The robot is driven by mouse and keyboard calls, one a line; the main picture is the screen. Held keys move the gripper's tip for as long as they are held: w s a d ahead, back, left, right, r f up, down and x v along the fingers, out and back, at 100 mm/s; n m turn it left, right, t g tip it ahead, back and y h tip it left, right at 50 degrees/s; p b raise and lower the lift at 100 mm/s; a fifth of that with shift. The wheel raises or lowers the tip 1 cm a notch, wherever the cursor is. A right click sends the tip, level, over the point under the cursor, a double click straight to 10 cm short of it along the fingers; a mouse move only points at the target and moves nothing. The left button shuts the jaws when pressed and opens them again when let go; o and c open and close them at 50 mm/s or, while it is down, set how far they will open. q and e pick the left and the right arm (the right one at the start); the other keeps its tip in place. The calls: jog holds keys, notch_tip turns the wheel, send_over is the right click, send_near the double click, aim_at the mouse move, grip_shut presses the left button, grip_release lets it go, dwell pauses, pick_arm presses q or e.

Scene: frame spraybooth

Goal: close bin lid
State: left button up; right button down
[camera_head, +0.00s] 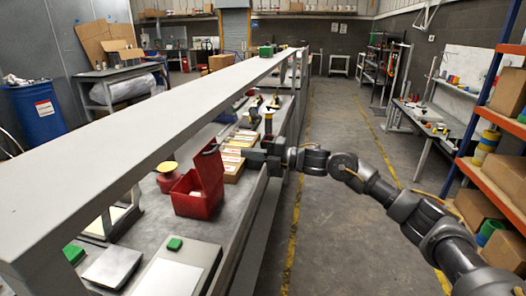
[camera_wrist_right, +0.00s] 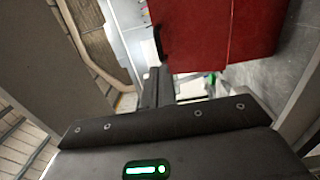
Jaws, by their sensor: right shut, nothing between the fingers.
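A red bin (camera_head: 192,205) stands on the grey bench, with something pale inside it. Its red lid (camera_head: 209,172) stands up, open, on the bin's right rear side. My right gripper (camera_head: 222,150) reaches in from the right, at the height of the lid's top edge. Its fingers are shut and empty. In the right wrist view the red lid (camera_wrist_right: 225,35) fills the upper right, close to the dark fingers (camera_wrist_right: 157,80). I cannot tell whether the fingers touch the lid. My left gripper is not in view.
Cardboard boxes (camera_head: 232,165) lie behind the bin. A red container with a yellow top (camera_head: 167,172) stands to its left. The bench's front edge lies right of the bin.

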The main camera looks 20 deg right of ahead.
aim_at(217, 149)
jog(key=p+x, duration=0.2)
jog(key=x, duration=0.4)
jog(key=shift+r, duration=0.2)
jog(key=shift+w+a+f, duration=0.15)
jog(key=shift+w+a, duration=0.25)
jog(key=shift+a, duration=0.1)
jog(key=shift+d, duration=0.1)
